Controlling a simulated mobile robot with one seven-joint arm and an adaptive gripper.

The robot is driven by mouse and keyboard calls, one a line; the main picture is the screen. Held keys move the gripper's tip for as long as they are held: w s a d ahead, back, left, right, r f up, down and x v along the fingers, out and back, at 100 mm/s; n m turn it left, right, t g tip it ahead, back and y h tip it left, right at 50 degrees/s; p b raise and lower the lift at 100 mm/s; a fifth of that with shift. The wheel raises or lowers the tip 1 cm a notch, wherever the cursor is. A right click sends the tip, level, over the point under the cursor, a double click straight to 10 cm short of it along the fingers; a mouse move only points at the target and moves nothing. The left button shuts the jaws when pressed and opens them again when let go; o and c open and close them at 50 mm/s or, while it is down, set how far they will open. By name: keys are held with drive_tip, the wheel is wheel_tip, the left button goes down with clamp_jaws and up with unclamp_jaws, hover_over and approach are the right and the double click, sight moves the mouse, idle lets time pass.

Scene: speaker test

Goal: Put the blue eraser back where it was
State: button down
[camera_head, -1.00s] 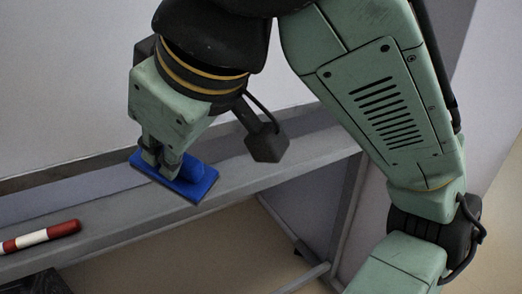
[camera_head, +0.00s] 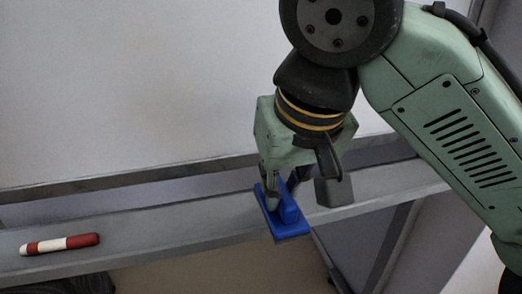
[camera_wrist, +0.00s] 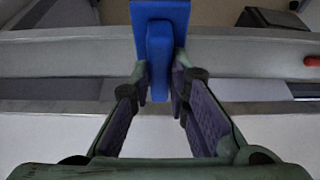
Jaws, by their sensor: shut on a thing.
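The blue eraser (camera_head: 290,222) has a flat base with a raised grip along its middle. My gripper (camera_head: 283,195) is shut on that raised grip, with one finger on each side. In the head view the eraser is at the grey ledge below the whiteboard, its near end reaching past the ledge's front edge. I cannot tell whether it touches the ledge. In the wrist view the eraser (camera_wrist: 160,45) shows at top centre between the fingers (camera_wrist: 160,90), standing across the ledge's line.
The grey ledge (camera_head: 150,228) runs along the foot of the whiteboard (camera_head: 130,90). A red and white marker (camera_head: 60,244) lies on its left part. The ledge between marker and eraser is clear. A dark object (camera_head: 65,284) is below at the lower left.

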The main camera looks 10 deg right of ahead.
drive_tip(key=w+d+f+p, duration=0.1)
drive_tip(key=w, duration=0.1)
drive_tip(key=w+d+f+p, duration=0.1)
drive_tip(key=w+d, duration=0.1)
drive_tip(key=w, duration=0.1)
drive_tip(key=w+d+f, duration=0.1)
drive_tip(key=w+d, duration=0.1)
drive_tip(key=shift+w+f+p, duration=0.3)
drive_tip(key=shift+f+p, duration=0.1)
drive_tip(key=shift+f, duration=0.3)
drive_tip(key=shift+f+b, duration=0.35)
drive_tip(key=shift+f, duration=0.2)
drive_tip(key=c, duration=1.5)
unclamp_jaws()
drive_tip(key=shift+c, duration=0.2)
drive_tip(key=shift+r+p, duration=0.35)
drive_tip(key=shift+r, duration=0.25)
drive_tip(key=v, duration=1.2)
drive_tip(key=shift+b, duration=0.45)
